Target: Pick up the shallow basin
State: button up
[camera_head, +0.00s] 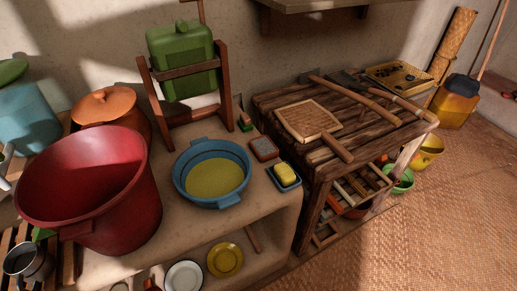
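The shallow basin (240,161) is blue with a yellow inner bottom and two small side handles. It sits upright on the mud ledge, right of the large red tub and below the green container on its wooden stand. Its inside looks empty. My gripper is not in view.
The red tub (135,200) stands close on the basin's left. A blue dish with a yellow block (285,172) and a small reddish tray (263,149) lie to its right. The green container (183,62) stands behind. A wooden table (348,150) with tools is further right.

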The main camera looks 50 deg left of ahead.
aim_at(212, 173)
jog(key=i, duration=0.95)
jog(key=u, duration=3.6)
